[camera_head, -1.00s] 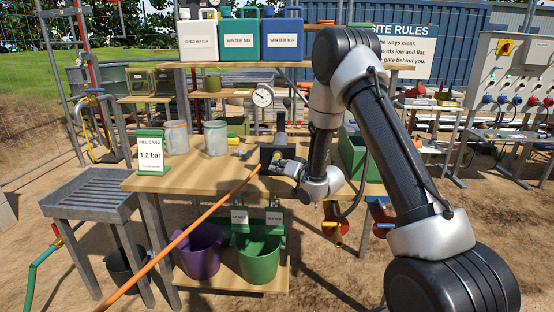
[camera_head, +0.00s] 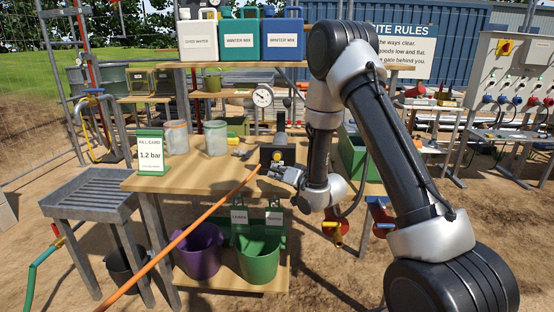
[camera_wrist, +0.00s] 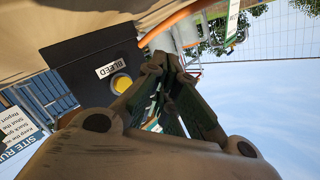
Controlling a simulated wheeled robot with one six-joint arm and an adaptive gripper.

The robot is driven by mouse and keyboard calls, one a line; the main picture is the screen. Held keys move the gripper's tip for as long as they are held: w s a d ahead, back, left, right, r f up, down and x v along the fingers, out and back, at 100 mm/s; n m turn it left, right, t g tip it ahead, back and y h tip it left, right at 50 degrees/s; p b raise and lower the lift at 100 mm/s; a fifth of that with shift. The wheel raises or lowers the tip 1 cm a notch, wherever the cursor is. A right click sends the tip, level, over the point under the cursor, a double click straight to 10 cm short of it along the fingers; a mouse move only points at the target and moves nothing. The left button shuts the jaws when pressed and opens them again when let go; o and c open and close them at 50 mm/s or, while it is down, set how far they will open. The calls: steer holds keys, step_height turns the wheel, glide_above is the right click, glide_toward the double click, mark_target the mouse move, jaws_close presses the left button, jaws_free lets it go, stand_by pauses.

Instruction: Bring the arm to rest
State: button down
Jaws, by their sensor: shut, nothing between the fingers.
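My gripper (camera_head: 273,172) is at the front edge of the wooden bench (camera_head: 190,182), just below and in front of a black box (camera_head: 266,152) with a yellow button (camera_head: 277,157). In the wrist view my gripper (camera_wrist: 168,68) is shut and empty, its fingers close together. The yellow button (camera_wrist: 121,83) shows there beside the fingers, under a label reading BLEED (camera_wrist: 113,68). Whether a finger touches the box, I cannot tell. My arm reaches in from the right, elbow raised.
An orange hose (camera_head: 190,232) runs from the box to the lower left. A 1.2 bar card (camera_head: 151,153) and two jars (camera_head: 216,138) stand on the bench. A gauge (camera_head: 262,95) stands behind. Purple (camera_head: 203,252) and green (camera_head: 259,257) buckets sit below.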

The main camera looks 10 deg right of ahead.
steer(key=s+d+r+n+g+h, duration=0.1)
steer(key=s+d+r+g+h, duration=0.15)
steer(key=s+d+r, duration=0.45)
steer(key=s+d+r+g+h, duration=0.2)
steer(key=s+d+r+h, duration=0.25)
steer(key=r, duration=0.35)
steer(key=s+d+r+g, duration=0.1)
steer(key=s+g, duration=0.1)
steer(key=s, duration=0.8)
steer(key=s+d+r+g, duration=0.1)
steer(key=s+g, duration=0.1)
steer(key=s, duration=0.8)
steer(key=s+d+r+n+g, duration=0.1)
steer(key=s+d+r+g, duration=0.1)
steer(key=s, duration=0.8)
steer(key=shift+s, duration=0.2)
